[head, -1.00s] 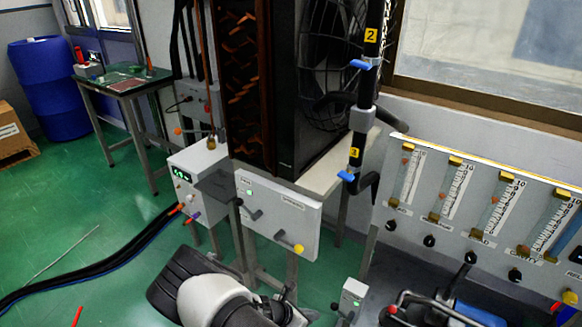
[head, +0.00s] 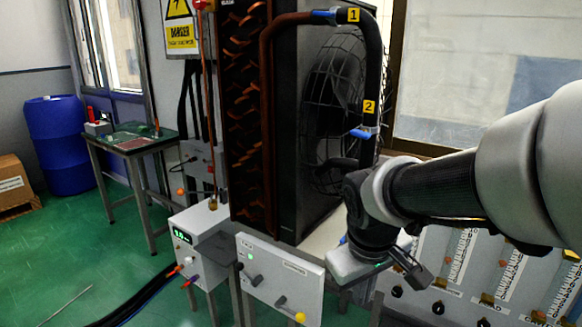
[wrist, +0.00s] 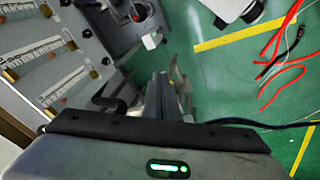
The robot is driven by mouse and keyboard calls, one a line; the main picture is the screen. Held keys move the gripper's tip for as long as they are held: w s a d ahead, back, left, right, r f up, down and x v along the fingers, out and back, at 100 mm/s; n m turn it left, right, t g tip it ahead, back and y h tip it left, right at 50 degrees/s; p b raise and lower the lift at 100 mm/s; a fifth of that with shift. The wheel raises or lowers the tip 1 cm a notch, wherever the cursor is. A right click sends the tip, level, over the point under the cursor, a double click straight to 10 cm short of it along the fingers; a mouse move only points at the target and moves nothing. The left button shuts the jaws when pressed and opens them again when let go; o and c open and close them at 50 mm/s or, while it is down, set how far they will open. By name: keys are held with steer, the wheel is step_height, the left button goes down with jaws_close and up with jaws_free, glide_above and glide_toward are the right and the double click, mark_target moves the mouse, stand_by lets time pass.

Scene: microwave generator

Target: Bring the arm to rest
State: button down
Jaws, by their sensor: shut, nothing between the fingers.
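My arm reaches in from the right edge of the head view and bends down at the wrist. My gripper (head: 420,278) hangs below the wrist, in front of the lower pipe and the flowmeter panel. In the wrist view my gripper (wrist: 165,90) points away over the green floor, with its fingers together and nothing between them. The wrist hides the lower end of the black pipe (head: 370,75) and part of the flowmeter panel (head: 462,250).
A large fan radiator (head: 335,110) stands behind the arm. A switch box (head: 278,275) and a display unit (head: 190,245) sit to its left. A green-topped table (head: 130,140) and a blue barrel (head: 58,145) stand far left. Red cables (wrist: 285,50) lie on the floor.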

steer(key=s+d+r+m+t+y, duration=0.15)
steer(key=s+r+m, duration=0.25)
steer(key=s+r, duration=0.45)
step_height(320, 180, up, 22)
steer(key=s+p, duration=0.2)
steer(key=p, duration=2.2)
steer(key=shift+a+m+t, duration=0.15)
steer(key=shift+m+t, duration=0.15)
steer(key=shift+t, duration=0.15)
